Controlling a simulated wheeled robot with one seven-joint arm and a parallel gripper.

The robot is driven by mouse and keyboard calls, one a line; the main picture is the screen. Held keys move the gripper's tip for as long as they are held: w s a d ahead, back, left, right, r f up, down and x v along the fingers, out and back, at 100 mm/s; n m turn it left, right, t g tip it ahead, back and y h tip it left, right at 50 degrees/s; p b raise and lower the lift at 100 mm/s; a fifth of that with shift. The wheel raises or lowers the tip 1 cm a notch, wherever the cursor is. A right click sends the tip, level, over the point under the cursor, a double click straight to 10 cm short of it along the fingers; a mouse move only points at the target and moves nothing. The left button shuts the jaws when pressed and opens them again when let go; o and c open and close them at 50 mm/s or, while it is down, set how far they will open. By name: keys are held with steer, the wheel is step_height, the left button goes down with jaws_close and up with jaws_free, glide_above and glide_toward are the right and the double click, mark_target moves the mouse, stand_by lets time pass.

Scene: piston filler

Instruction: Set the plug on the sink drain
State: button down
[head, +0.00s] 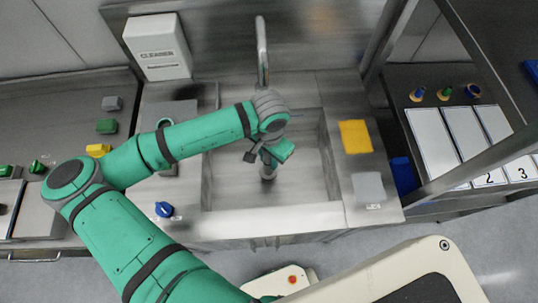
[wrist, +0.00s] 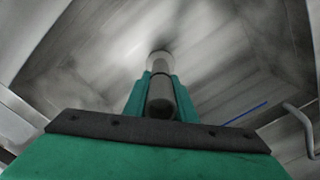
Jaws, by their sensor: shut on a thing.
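My gripper (head: 268,165) is inside the sink basin (head: 225,170), pointing down. In the wrist view its green fingers (wrist: 160,95) are shut on the plug (wrist: 161,100), a dark grey upright cylinder with a dark ring. A pale round shape shows at the plug's far end, near the basin floor. I cannot tell whether it is the plug's foot or the drain. The drain is not clearly visible, as the plug and gripper cover that part of the floor. I cannot tell whether the plug touches the floor.
The tap (head: 262,50) rises behind the basin. A yellow cloth (head: 355,136) and a grey pad (head: 368,187) lie on the right rim. A CLEANER box (head: 158,46) stands back left. A blue knob (head: 164,209) is at front left. The basin's sides are otherwise clear.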

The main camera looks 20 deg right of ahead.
steer(key=shift+f, duration=1.9)
steer(key=shift+f, duration=0.15)
stand_by(0.5)
steer(key=c, duration=1)
jaws_free()
steer(key=shift+r, duration=10.5)
steer(key=shift+a, duration=0.1)
